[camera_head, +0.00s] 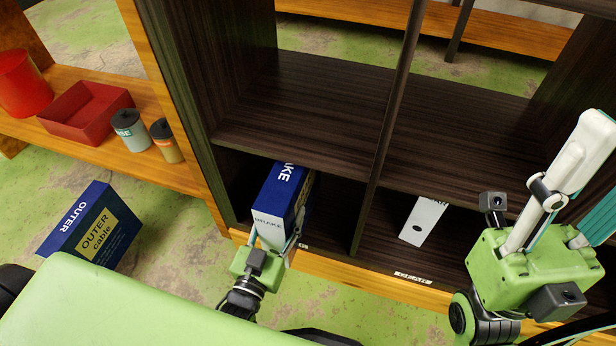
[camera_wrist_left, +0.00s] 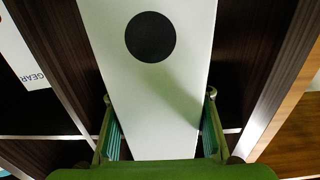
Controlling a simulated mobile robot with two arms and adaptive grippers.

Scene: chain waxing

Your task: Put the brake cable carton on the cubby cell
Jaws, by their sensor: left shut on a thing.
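The brake cable carton (camera_head: 287,191) is blue with a white front marked "BRAKE". It stands partly inside the lower left cubby cell (camera_head: 335,212), its front near the cell's front edge. My left gripper (camera_head: 275,237) is shut on the carton's front end. In the left wrist view, the carton's white face (camera_wrist_left: 150,85) with a black dot lies between the fingers (camera_wrist_left: 160,125). The carton's far end and the cell's back are hidden or dark. My right gripper (camera_head: 590,165) is at the right, partly cut off, away from the carton.
A dark divider (camera_head: 382,140) separates the lower cells. The right cell holds a white-fronted box (camera_head: 424,219) above a "GEAR" label (camera_head: 412,278). A blue "OUTER cable" carton (camera_head: 92,226) stands at left. A low shelf holds a red bin (camera_head: 84,112) and cans (camera_head: 130,130).

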